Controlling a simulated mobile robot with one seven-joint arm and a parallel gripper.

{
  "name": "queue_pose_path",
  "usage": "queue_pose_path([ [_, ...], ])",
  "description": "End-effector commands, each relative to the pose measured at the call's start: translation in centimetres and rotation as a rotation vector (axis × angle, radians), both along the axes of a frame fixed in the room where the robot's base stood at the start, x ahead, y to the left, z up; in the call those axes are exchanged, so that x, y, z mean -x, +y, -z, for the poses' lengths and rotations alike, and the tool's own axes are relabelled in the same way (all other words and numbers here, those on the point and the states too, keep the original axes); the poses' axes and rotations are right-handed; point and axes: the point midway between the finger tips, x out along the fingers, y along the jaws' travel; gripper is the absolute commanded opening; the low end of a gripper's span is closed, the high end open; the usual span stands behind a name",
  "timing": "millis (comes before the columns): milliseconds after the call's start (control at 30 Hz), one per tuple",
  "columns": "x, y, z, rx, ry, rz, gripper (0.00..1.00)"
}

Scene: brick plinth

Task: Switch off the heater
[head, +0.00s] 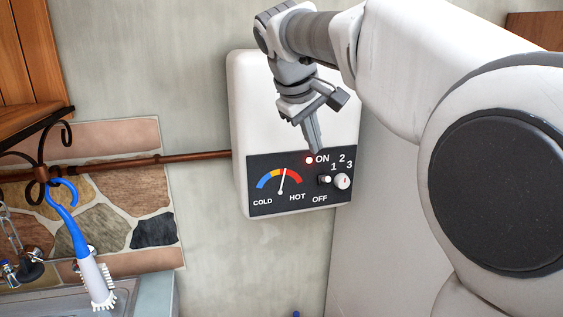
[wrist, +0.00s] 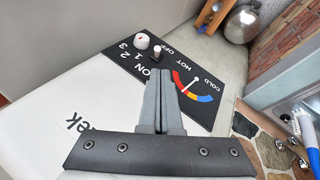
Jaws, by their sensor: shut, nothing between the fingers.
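The heater (head: 293,110) is a white box on the wall with a dark control panel (head: 250,207). The panel carries a cold-to-hot gauge (head: 280,181), a lit red lamp (head: 309,160) by the ON label, a small switch (head: 325,180) between ON and OFF, and a white round knob (head: 342,181) by 1, 2, 3. In the wrist view the switch (wrist: 157,52) and knob (wrist: 142,41) lie beyond the fingertips. My gripper (head: 317,150) is shut and empty, its tips just above the ON label. Whether it touches the panel cannot be told.
A copper pipe (head: 200,156) runs left from the heater. A blue and white brush (head: 80,245) hangs at the left by a sink (head: 130,291). A wooden cabinet (head: 28,55) is at the upper left.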

Motion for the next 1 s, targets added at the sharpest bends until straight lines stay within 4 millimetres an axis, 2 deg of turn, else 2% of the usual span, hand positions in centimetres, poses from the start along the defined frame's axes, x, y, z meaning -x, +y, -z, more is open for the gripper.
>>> queue_pose_path([
  [133, -0.9, 0.3, -0.2, 0.016, 0.001, -0.009, 0.00],
  [567, -1.1, 0.3, 0.1, 0.020, 0.003, -0.009, 0.00],
  [667, -1.5, 0.0, 0.9, 0.020, 0.005, -0.008, 0.00],
  [1000, -4.0, -2.0, 6.0, 0.020, 0.006, -0.008, 0.00],
])
